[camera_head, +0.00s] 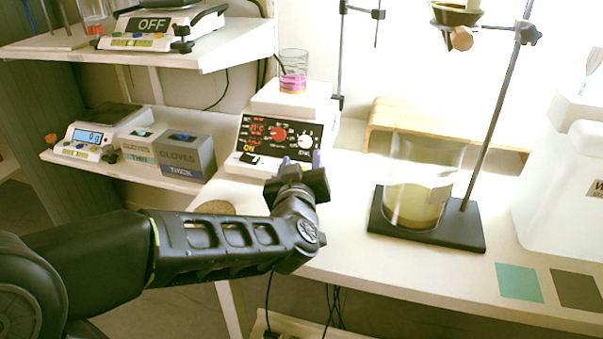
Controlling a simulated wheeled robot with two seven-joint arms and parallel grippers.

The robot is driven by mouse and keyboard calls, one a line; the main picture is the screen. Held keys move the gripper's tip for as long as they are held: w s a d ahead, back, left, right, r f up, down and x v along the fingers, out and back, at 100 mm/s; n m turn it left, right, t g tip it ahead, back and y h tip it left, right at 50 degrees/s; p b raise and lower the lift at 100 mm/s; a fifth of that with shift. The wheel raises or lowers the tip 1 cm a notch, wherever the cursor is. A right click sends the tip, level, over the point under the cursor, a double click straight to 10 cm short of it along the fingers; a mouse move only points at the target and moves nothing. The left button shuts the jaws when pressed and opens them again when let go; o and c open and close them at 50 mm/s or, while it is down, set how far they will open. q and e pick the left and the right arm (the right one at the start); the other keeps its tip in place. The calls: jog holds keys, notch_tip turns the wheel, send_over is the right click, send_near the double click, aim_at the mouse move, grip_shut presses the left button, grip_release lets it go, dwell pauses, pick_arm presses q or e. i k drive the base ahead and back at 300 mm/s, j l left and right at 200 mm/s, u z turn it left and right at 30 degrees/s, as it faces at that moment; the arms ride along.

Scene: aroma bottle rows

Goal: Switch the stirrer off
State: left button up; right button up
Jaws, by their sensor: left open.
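The stirrer (290,103) is a white unit with a sloped black front panel, standing on the white bench. Its panel has a red knob (278,135), a white knob (305,141), lit red digits and a small yellow lit word at the lower left that seems to read ON. A small pale switch (252,159) sits below that word. A glass beaker (292,72) with pink liquid stands on its top. My left gripper (301,158) is open and empty, with its fingertips just in front of the panel's lower right part. They hide part of that lower edge.
Two glove boxes (185,156) and a scale (85,140) stand on the left shelf. A large beaker (425,180) stands on a black stand base (465,228) with a tilted rod to the right. A white container (560,195) is at far right. The bench front is mostly clear.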

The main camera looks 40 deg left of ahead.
aim_at(245, 157)
jog(key=k+l, duration=0.8)
jog(key=k, duration=0.05)
